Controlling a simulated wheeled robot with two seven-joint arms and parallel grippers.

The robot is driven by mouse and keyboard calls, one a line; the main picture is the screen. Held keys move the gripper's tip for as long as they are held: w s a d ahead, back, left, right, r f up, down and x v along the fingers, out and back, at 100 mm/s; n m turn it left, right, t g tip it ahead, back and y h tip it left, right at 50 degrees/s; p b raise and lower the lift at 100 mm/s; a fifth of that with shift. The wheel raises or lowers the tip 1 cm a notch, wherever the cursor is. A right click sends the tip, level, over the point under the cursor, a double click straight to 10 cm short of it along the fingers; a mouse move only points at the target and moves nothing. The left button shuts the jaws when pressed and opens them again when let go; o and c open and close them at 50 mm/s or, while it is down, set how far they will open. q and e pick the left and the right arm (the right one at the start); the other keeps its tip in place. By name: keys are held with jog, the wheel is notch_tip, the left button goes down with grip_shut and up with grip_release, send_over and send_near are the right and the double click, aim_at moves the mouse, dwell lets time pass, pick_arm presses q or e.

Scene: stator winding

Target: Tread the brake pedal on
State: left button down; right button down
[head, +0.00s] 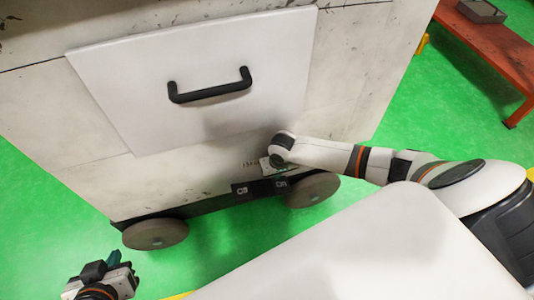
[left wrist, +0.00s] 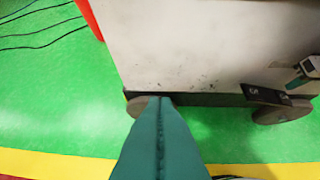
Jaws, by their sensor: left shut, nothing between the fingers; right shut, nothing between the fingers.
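The brake pedal (head: 240,189) is a dark plate with pale lettering, low on the white cart between its two wheels; a second lettered part (head: 281,184) is just to its right. The lettering is too small to read surely. In the left wrist view the pedal (left wrist: 265,95) is at the right. My right gripper (head: 273,168) is shut and empty just above the pedal's right part; contact cannot be told. It also shows in the left wrist view (left wrist: 296,82). My left gripper (head: 120,260) is shut and empty, left of the cart's left wheel; its teal fingers (left wrist: 160,110) fill the lower middle of the left wrist view.
The white cart (head: 80,170) has a front panel with a black handle (head: 210,88). Its wheels (head: 155,233) (head: 313,190) rest on the green floor. An orange bench (head: 490,45) stands at upper right. Cables (left wrist: 40,35) lie at left in the left wrist view.

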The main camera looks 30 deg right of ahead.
jog(key=shift+r, duration=0.2)
jog(key=shift+r+p, duration=0.5)
jog(key=shift+p, duration=0.25)
pick_arm(q)
jog(key=shift+s+a+f+g+y+p, duration=0.9)
jog(key=shift+s+a+f+g, duration=0.5)
jog(key=shift+s+g, duration=2.5)
pick_arm(e)
jog(key=shift+r, duration=0.7)
pick_arm(q)
jog(key=shift+t, duration=0.7)
jog(key=shift+s+p+x, duration=0.2)
jog(key=shift+p+x, duration=0.25)
jog(key=shift+x, duration=0.4)
jog(key=shift+s+p+x, duration=0.2)
jog(key=shift+p+x, duration=0.25)
jog(key=shift+x, duration=0.45)
jog(key=shift+s+p+x, duration=0.2)
jog(key=shift+p+x, duration=0.25)
jog(key=shift+x, duration=0.4)
pick_arm(e)
jog(key=shift+r, duration=1.1)
pick_arm(q)
jog(key=shift+f, duration=0.2)
pick_arm(e)
jog(key=shift+a, duration=0.1)
